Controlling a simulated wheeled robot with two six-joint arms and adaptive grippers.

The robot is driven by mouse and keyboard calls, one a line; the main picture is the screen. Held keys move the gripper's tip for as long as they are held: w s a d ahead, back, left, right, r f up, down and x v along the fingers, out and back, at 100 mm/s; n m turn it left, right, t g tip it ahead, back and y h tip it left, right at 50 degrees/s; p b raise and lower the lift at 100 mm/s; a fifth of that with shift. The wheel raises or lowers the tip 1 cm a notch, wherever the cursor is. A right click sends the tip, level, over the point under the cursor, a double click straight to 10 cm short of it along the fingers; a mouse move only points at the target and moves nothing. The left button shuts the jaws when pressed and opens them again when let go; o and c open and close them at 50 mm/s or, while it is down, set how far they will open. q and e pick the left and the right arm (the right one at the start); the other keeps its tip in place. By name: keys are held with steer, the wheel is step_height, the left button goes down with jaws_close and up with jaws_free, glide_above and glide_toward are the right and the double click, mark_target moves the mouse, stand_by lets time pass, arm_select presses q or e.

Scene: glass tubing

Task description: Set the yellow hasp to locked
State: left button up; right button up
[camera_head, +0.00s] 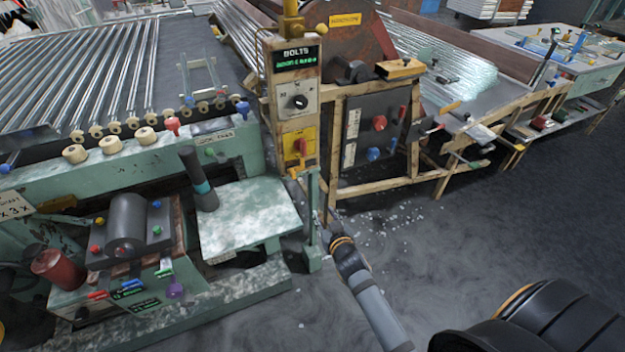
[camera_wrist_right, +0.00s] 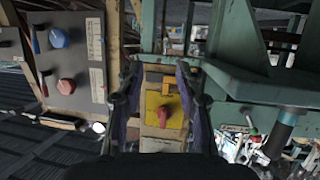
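The yellow hasp (camera_head: 296,171) sits at the foot of the upright control post, just below a yellow panel (camera_head: 293,135) with a red knob (camera_head: 302,146). In the right wrist view, which looks upside down, the orange-yellow hasp (camera_wrist_right: 174,87) shows above the red knob (camera_wrist_right: 163,116) on the yellow panel (camera_wrist_right: 152,103). My right gripper (camera_head: 320,202) is in front of the post, below the hasp; its fingertips are partly hard to make out. In the right wrist view, its fingers (camera_wrist_right: 160,82) are apart, either side of the panel, with nothing between them. My left gripper is not in view.
A green upright (camera_head: 313,215) stands close to my right gripper. A green-topped table (camera_head: 250,215) with a dark cylinder (camera_head: 197,175) is to the left. A grey panel (camera_head: 372,128) with red and blue knobs is to the right. The floor (camera_head: 440,260) at the right is open.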

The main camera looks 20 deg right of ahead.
mark_target(294, 176)
steer(key=w+a+r+t, duration=0.1)
steer(key=w, duration=0.3)
steer(key=w+a+r+t+y+b, duration=0.1)
steer(key=w+a+r, duration=0.1)
steer(key=w, duration=0.3)
steer(key=w+a+r+n+t+y, duration=0.1)
steer(key=w+t, duration=0.1)
steer(key=w, duration=0.2)
steer(key=shift+w+a+r, duration=0.15)
steer(key=shift+w+r, duration=0.15)
steer(key=shift+w, duration=0.45)
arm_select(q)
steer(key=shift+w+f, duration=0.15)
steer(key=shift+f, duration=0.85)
arm_select(e)
jaws_close()
